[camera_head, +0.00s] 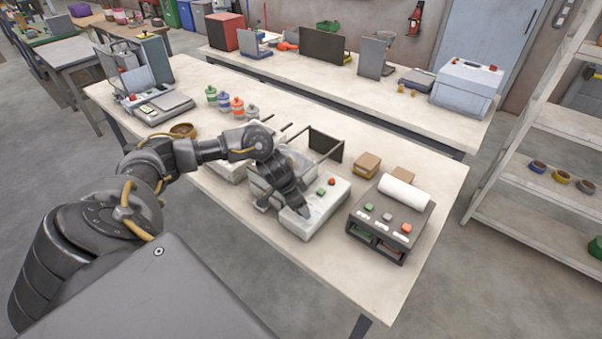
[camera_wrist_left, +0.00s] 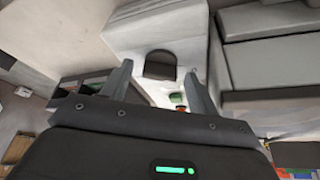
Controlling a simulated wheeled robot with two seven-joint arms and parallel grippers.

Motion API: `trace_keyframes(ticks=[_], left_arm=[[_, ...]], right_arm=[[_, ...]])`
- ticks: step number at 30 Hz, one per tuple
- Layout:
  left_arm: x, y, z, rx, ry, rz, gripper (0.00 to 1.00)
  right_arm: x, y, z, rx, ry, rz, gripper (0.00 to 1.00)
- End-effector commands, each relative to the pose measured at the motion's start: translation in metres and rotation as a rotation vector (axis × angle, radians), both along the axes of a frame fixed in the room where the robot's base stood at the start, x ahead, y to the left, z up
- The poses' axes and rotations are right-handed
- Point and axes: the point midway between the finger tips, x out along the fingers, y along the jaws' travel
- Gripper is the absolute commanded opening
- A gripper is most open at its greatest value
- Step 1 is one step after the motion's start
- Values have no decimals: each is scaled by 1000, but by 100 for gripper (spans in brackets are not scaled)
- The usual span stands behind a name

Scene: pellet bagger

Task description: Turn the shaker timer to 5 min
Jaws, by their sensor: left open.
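The shaker (camera_head: 322,211) is a white box on the near bench with a grey tray on top, partly hidden by my left arm. A green button (camera_head: 321,191) and a red button (camera_head: 331,181) sit on its top panel. In the left wrist view a dark, rounded knob (camera_wrist_left: 160,66), apparently the timer, stands on the white housing (camera_wrist_left: 180,30). My left gripper (camera_head: 300,209) points down over the shaker's front end. Its open fingers (camera_wrist_left: 158,70) appear on either side of the knob, with gaps visible. Contact and any dial marks cannot be made out. My right gripper is out of view.
A dark device (camera_head: 384,233) with a white roll (camera_head: 404,192) stands right of the shaker. Brown boxes (camera_head: 367,165) lie behind it. A dark upright panel (camera_head: 325,145) stands behind the shaker. Coloured-lid jars (camera_head: 237,106) stand farther left. The bench's front right corner is clear.

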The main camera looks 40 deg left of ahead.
Motion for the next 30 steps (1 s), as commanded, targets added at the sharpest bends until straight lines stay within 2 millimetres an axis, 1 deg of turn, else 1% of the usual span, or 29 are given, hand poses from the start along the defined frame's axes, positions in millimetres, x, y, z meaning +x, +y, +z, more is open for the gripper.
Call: trace_keyframes(ticks=[3,13,14,22,26,30], left_arm=[[0,0,0,0,0,0,60],[0,0,0,0,0,0,17],[0,0,0,0,0,0,15],[0,1,1,0,1,-34,15],[0,1,1,0,0,-93,15],[1,2,1,-1,-1,-192,15]], right_arm=[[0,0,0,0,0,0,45],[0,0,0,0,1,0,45],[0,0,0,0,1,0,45],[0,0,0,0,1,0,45],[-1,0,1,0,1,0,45],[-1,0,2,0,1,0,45]])
